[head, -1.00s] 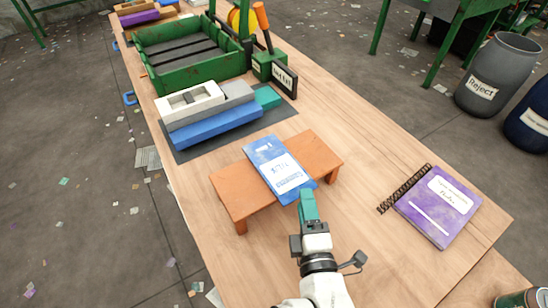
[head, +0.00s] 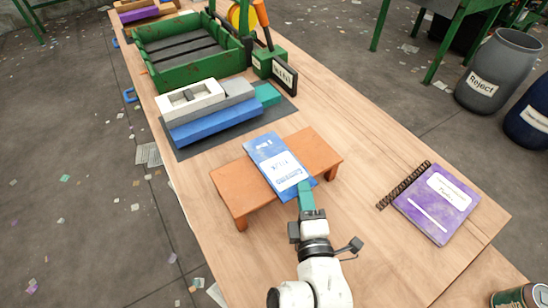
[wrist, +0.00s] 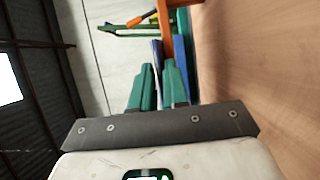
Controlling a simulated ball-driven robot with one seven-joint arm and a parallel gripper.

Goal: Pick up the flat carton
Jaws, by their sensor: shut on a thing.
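The flat carton (head: 277,165) is a thin blue and white box with print on its top. It is over a small orange stand (head: 322,152) and juts past the stand's near edge. I cannot tell whether it rests on the stand or is just clear of it. My gripper (head: 305,185), with teal fingers, is shut on the carton's near right edge. In the wrist view my gripper (wrist: 158,72) has one finger on each side of the carton (wrist: 156,50), seen edge-on. The fingers hide part of that edge.
A purple spiral notebook (head: 438,203) lies to the right. Behind the stand, white, grey, blue and teal blocks lie on a dark mat (head: 185,153). A green crate (head: 196,76) stands farther back. Bare wood lies between stand and notebook.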

